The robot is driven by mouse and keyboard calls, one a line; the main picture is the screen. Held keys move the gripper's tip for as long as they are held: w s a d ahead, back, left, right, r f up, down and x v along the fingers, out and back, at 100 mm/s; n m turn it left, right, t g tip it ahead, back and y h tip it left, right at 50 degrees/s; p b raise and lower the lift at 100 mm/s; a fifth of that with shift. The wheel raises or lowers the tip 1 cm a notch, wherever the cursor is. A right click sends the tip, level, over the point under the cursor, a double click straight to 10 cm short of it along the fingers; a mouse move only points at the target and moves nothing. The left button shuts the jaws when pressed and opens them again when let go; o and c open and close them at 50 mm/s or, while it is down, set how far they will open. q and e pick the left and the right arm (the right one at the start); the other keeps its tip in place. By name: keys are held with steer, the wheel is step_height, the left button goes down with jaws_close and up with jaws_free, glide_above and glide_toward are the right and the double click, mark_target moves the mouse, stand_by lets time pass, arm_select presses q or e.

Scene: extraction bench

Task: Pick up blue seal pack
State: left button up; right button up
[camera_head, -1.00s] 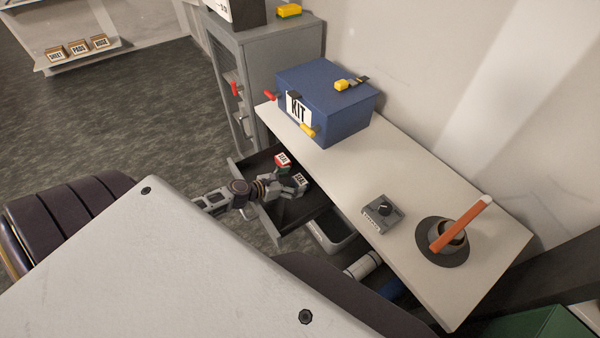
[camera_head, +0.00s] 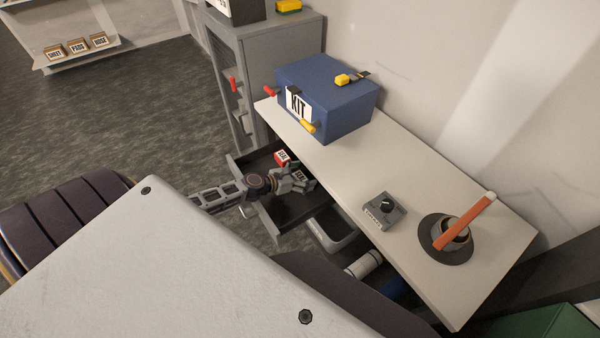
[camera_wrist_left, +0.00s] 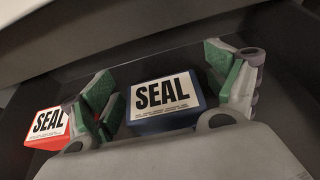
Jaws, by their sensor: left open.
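The blue seal pack (camera_wrist_left: 165,104) lies in the open dark drawer (camera_head: 290,214), its white "SEAL" label facing up in the left wrist view. In the head view the pack (camera_head: 299,177) is mostly hidden by my gripper. My left gripper (camera_wrist_left: 165,85) is open, with one green-padded finger on each side of the blue pack; the left finger is close to its left edge. My left gripper in the head view (camera_head: 299,179) is over the drawer. A red seal pack (camera_wrist_left: 47,128) lies left of the left finger. My right gripper is not in view.
The drawer's walls stand close around the packs. The white bench top (camera_head: 345,175) overhangs it, with a blue KIT box (camera_head: 335,105), a grey dial device (camera_head: 384,211) and a round holder (camera_head: 445,246). A grey bin (camera_head: 333,238) sits beside the drawer.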

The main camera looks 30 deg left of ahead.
arm_select(q)
steer(key=shift+w+d+f, duration=0.1)
steer(key=shift+w, duration=0.1)
steer(key=shift+c, duration=0.4)
steer(key=c, duration=1.1)
